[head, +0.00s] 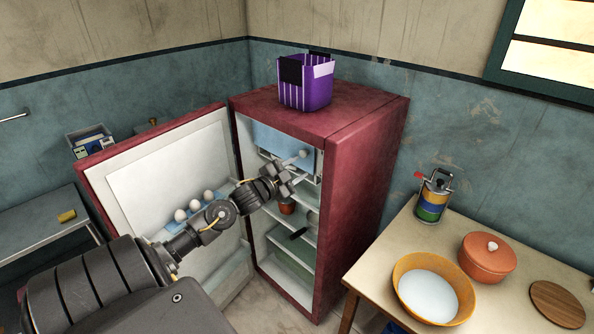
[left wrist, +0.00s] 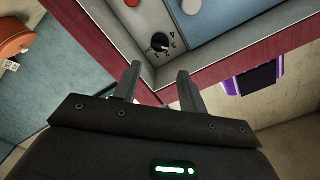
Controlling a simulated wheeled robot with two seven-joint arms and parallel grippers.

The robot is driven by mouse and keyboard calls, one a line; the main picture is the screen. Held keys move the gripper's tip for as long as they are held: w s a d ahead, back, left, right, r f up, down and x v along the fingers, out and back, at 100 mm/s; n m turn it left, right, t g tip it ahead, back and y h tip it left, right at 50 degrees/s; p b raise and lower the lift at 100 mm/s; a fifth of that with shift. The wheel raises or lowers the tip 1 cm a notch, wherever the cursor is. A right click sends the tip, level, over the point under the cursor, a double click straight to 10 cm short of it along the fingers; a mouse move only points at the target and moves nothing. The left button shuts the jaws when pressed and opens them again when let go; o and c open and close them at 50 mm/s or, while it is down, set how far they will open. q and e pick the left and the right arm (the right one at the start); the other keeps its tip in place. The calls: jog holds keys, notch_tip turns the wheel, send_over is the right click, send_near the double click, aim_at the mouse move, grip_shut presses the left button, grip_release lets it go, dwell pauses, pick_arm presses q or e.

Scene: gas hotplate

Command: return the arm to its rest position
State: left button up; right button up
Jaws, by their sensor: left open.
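My left arm reaches from the lower left to the open red fridge (head: 358,150). My left gripper (head: 302,168) is at the fridge's opening, near the upper compartment. Its fingers are apart with nothing between them; in the left wrist view the gripper (left wrist: 158,75) points at a grey panel with a black numbered dial (left wrist: 160,42). I cannot tell whether a finger touches it. My right gripper is not in view.
The fridge door (head: 165,165) stands open to the left, with several eggs on its shelf beside my arm. A purple basket (head: 306,95) sits on top of the fridge. A table (head: 395,245) at the right holds an orange bowl (head: 402,270), a lidded pot (head: 487,262) and a striped canister (head: 432,203).

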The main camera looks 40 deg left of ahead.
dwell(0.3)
